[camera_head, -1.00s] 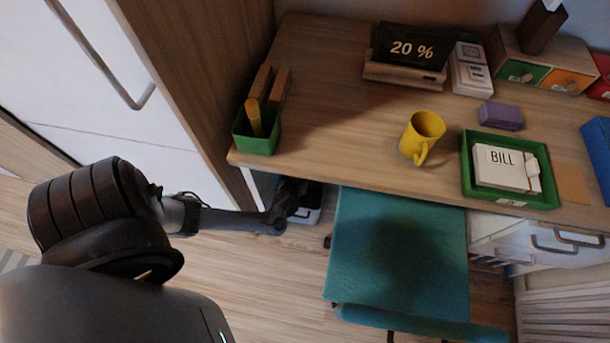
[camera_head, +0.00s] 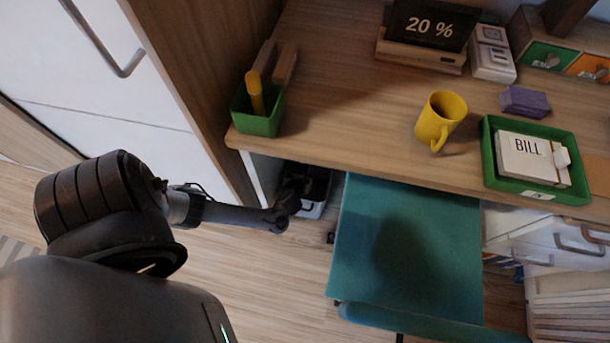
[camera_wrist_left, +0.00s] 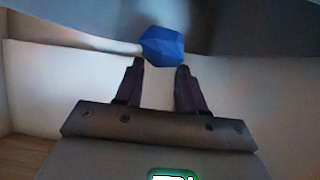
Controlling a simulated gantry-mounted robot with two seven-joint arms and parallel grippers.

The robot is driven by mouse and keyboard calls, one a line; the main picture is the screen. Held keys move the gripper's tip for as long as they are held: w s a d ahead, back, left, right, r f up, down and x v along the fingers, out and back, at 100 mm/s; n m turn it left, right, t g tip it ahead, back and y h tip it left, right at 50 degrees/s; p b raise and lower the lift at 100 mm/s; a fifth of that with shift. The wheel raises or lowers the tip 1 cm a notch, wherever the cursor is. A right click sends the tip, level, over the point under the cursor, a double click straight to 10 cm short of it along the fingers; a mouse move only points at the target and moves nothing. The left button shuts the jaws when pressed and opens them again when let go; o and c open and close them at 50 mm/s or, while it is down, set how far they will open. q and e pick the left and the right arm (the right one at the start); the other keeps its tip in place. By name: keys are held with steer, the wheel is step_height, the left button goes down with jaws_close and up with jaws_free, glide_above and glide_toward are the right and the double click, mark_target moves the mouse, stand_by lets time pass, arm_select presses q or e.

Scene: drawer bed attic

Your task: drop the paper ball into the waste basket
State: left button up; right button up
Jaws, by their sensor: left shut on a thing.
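In the left wrist view a blue, faceted, crumpled-looking ball (camera_wrist_left: 162,46), which looks like the paper ball, is between the tips of my left gripper (camera_wrist_left: 160,68). The gripper is shut on it. In the head view my left gripper (camera_head: 291,196) is a dark shape in the shadow below the desk's front left edge, and the ball cannot be made out there. A dark thing with a pale front (camera_head: 313,209) stands on the floor beside the gripper; I cannot tell whether it is the waste basket. My right gripper is not in view.
The wooden desk (camera_head: 350,125) overhangs the gripper. A teal chair (camera_head: 405,250) stands just right of it, and a tall cabinet (camera_head: 110,110) is at the left. A green pencil cup (camera_head: 257,123), yellow mug (camera_head: 440,118) and green tray (camera_head: 535,195) are on the desk.

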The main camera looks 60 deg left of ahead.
arm_select(q)
steer(key=o, duration=1.1)
steer(key=shift+s+d+r+p, duration=0.35)
steer(key=shift+d+p, duration=0.05)
steer(key=shift+p, duration=0.1)
steer(key=p+v, duration=0.5)
steer(key=v, duration=0.4)
steer(key=shift+s+d, duration=0.25)
steer(key=shift+r, duration=0.1)
